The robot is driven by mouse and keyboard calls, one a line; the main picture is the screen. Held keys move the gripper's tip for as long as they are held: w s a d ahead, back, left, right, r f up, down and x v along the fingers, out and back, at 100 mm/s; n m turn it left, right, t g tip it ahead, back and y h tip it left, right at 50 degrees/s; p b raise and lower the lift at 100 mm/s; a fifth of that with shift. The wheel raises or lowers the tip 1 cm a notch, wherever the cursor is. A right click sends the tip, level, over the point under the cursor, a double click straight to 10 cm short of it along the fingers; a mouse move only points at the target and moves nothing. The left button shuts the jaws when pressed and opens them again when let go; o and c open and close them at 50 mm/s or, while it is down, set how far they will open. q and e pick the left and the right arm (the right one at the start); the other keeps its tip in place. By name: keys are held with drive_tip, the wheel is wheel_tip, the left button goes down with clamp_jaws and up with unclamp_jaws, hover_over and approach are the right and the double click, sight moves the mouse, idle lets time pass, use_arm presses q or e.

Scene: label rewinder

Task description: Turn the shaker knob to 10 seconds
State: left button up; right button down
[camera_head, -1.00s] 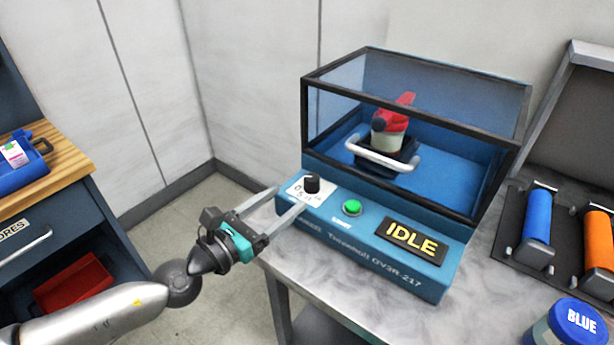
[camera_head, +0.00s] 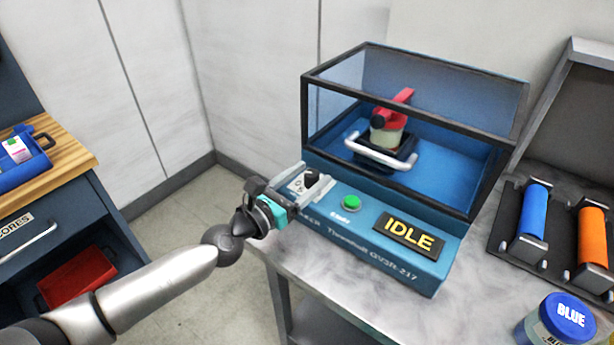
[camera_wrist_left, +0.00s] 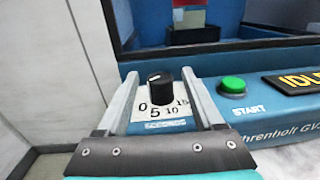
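The shaker knob (camera_head: 311,177) is a black knob on a white dial plate at the left of the blue machine's front panel. In the left wrist view the knob (camera_wrist_left: 159,88) has a pale pointer mark near its top, and the dial (camera_wrist_left: 155,115) reads 0, 5, 10, 15. My left gripper (camera_head: 314,184) is open, with one finger on each side of the knob. In the left wrist view the fingers (camera_wrist_left: 162,90) stand apart from the knob with gaps on both sides. My right gripper is not in view.
A green START button (camera_head: 351,202) and an IDLE display (camera_head: 411,235) are right of the knob. A clear box (camera_head: 415,92) with a white handle stands behind. Blue (camera_head: 535,215) and orange (camera_head: 592,238) rolls and a blue-lidded jar (camera_head: 565,318) are at the right.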

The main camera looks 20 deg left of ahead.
use_arm(q)
clamp_jaws()
idle(0.3)
drive_tip(key=n+y+p, duration=0.1)
drive_tip(key=p, duration=0.1)
drive_tip(key=n+t+y+p, duration=0.1)
drive_tip(key=y+p, duration=0.1)
drive_tip(key=n+y+p, duration=0.1)
drive_tip(key=p, duration=0.1)
drive_tip(key=shift+s+d+r+y, duration=0.15)
drive_tip(key=shift+d+y, duration=0.15)
drive_tip(key=shift+y, duration=0.1)
drive_tip(key=shift+n+t+y+p, duration=0.3)
drive_tip(key=shift+n+y+p, duration=0.15)
drive_tip(key=shift+n+y, duration=0.2)
drive_tip(key=shift+d+n+y, duration=0.1)
drive_tip(key=shift+n+y, duration=0.25)
drive_tip(key=shift+y, duration=0.5)
drive_tip(key=shift+d+n+y+p, duration=0.1)
drive_tip(key=shift+n+y+p, duration=0.2)
drive_tip(key=shift+n+y, duration=0.7)
drive_tip(key=shift+d+f+n+g+y+b, duration=0.15)
drive_tip(key=shift+n+g+y, duration=0.35)
drive_tip(key=shift+y, duration=0.65)
drive_tip(key=shift+f+n+g+y+b, duration=0.1)
drive_tip(key=shift+n+g+y+b, duration=0.1)
drive_tip(key=shift+n+y, duration=0.75)
drive_tip(key=shift+y, duration=0.4)
drive_tip(key=shift+o, duration=0.2)
unclamp_jaws()
